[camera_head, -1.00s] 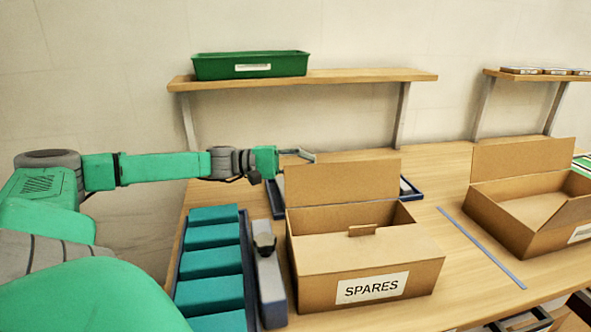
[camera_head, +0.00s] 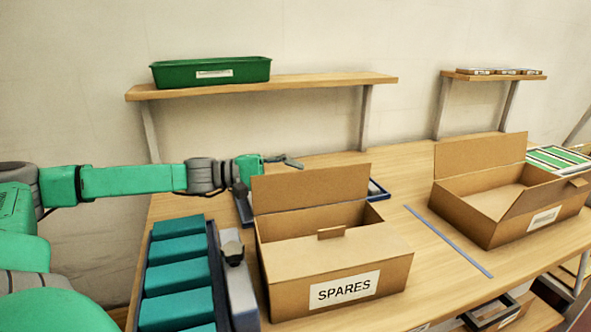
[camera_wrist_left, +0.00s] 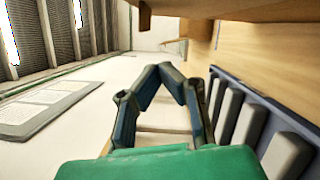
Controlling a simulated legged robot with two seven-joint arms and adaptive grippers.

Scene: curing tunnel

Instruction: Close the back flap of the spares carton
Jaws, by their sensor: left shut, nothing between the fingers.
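The spares carton (camera_head: 290,292) is a brown cardboard box with a SPARES label, standing on the wooden bench. Its back flap (camera_head: 310,190) stands up, leaning slightly back. The front flap (camera_head: 352,252) lies flat over the front part, with a small tab at its edge. The opening behind it shows the inside. My left gripper (camera_head: 292,162) is just behind and above the back flap's top edge. Whether it touches the flap cannot be told. In the left wrist view its fingers (camera_wrist_left: 172,70) meet at the tips, empty. My right gripper is out of view.
A tray of teal boxes (camera_head: 180,275) and a grey block (camera_head: 238,280) stand left of the carton. A blue tray (camera_head: 378,190) lies behind it. A second open carton (camera_head: 490,217) is at right, past a blue strip (camera_head: 447,240).

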